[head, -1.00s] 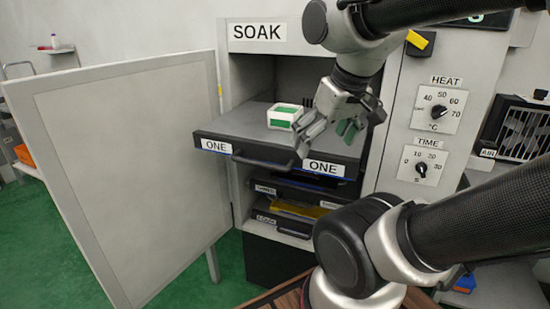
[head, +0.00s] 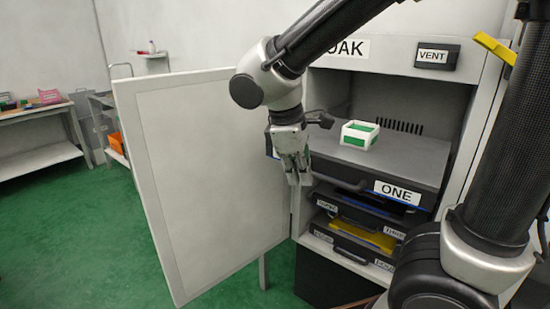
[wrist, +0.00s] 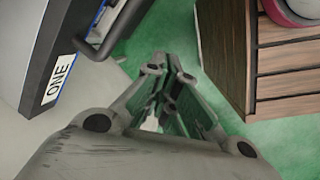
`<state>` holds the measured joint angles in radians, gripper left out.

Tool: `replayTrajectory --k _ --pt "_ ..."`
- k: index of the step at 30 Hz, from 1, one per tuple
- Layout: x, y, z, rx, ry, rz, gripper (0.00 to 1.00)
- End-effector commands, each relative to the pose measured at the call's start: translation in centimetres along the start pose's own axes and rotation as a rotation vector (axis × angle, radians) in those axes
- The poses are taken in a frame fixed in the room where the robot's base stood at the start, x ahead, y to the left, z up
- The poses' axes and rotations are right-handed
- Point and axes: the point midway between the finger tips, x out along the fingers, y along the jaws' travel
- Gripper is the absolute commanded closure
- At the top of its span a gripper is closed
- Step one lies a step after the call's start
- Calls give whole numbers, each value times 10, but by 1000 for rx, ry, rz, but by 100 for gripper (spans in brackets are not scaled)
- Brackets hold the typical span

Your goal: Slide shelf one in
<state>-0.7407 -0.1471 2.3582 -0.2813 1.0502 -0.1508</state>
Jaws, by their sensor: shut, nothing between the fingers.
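Shelf one (head: 405,160) is a grey shelf with a dark front, sticking out of the open cabinet above the other shelves. Its right ONE label (head: 397,193) shows; my arm covers the left part of its front. In the wrist view, a ONE label (wrist: 59,78) and the dark bar handle (wrist: 108,35) show at the upper left. My gripper (head: 298,180) is shut and empty, fingers pointing down, in front of the left part of the shelf front. In the wrist view the closed fingers (wrist: 168,62) are right of the handle, apart from it.
A white box with green inside (head: 360,133) stands on shelf one. The cabinet door (head: 205,180) is open to the left. Lower shelves, one with a yellow item (head: 362,232), sit below. A slatted wooden surface (wrist: 285,65) is at the right in the wrist view.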

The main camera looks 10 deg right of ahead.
Motion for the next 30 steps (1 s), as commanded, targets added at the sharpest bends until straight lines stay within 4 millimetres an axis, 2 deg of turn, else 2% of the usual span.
replayTrajectory --k 1,6,8,9,12,17,23,30 --pt "0 -5 -27 -157 -50 47 100" --pt "-12 -7 -102 -642 -208 227 100" --pt "-21 1 -124 -799 -273 293 100" --pt "-30 13 -132 -876 -310 330 100" --pt "-54 32 -138 -1014 -372 391 100" --pt "-56 38 -135 -1120 -426 386 100" --pt "-36 49 -131 -1128 -428 380 100" --pt "8 74 -123 -1125 -428 377 100"
